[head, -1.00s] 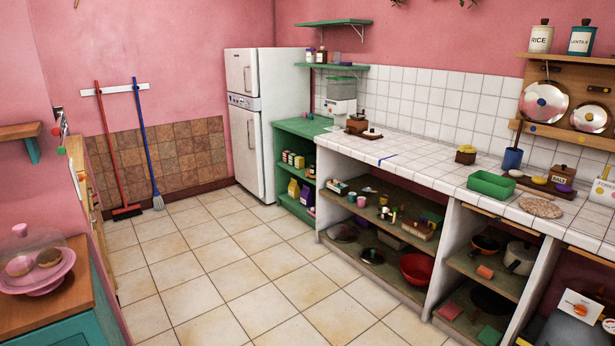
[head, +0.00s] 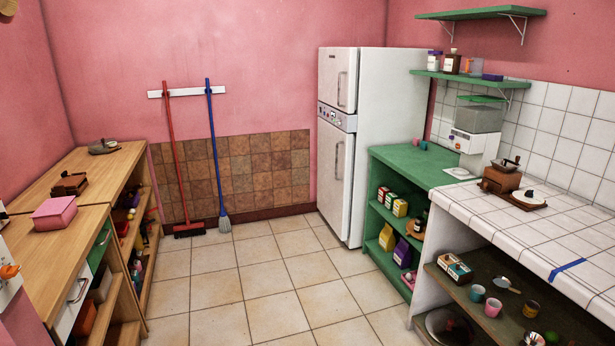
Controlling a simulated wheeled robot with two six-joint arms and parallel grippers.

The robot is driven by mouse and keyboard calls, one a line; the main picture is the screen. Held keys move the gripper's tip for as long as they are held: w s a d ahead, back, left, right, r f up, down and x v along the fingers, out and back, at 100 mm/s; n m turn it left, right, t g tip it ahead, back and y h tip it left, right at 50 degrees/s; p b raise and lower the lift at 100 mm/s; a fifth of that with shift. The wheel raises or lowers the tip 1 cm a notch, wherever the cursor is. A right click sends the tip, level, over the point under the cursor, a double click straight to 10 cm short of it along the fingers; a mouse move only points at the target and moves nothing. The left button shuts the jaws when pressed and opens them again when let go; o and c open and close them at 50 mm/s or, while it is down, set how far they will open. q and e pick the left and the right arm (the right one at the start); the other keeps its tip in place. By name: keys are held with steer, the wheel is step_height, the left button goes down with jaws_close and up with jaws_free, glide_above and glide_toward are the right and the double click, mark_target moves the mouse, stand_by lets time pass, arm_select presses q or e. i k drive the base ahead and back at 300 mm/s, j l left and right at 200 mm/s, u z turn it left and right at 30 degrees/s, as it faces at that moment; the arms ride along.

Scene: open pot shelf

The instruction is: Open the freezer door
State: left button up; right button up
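A white two-door fridge (head: 400,140) stands against the back wall, right of the middle in the head view. Its small upper door, the freezer door (head: 334,80), is shut and has a vertical handle (head: 341,92) near its right edge. A control strip (head: 336,118) runs below it. The taller lower door (head: 334,185) is also shut, with its own vertical handle (head: 336,162). Neither of my grippers shows in the head view, and the fridge is well out ahead across the floor.
Open tiled floor (head: 258,268) leads to the fridge. A green cabinet (head: 408,165) and white tiled counter (head: 500,215) line the right. Wooden counters (head: 85,175) line the left.

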mark_target(337, 67)
steer(key=i+u, duration=0.3)
steer(key=i, duration=1.7)
steer(key=j, duration=0.05)
